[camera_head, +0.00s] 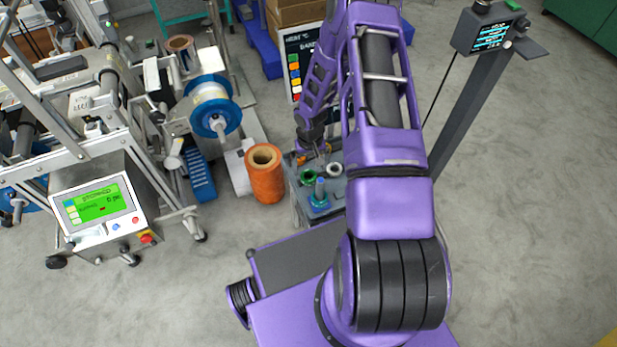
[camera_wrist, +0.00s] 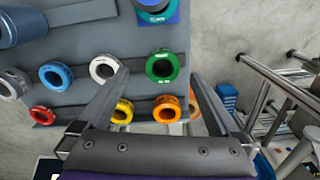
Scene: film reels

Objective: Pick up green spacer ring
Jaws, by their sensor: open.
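The green spacer ring (camera_wrist: 176,66) lies on a grey cart top (camera_wrist: 110,38) in the wrist view, with its dark hole facing me. In the head view the green ring (camera_head: 302,175) shows near the cart's far left corner. My gripper (camera_wrist: 160,76) is open and empty. Its two fingers reach over the cart, and in the picture the green ring lies between their tips, near the far end. I cannot tell how much height is left between the fingers and the ring. In the head view my purple arm hides much of the cart.
A white ring (camera_wrist: 104,56) lies left of the green one, close to the left finger. Yellow (camera_wrist: 122,104) and orange (camera_wrist: 157,112) rings lie nearer. Blue (camera_wrist: 56,64) and red (camera_wrist: 41,107) rings lie further left. An orange roll (camera_head: 264,185) stands beside the cart.

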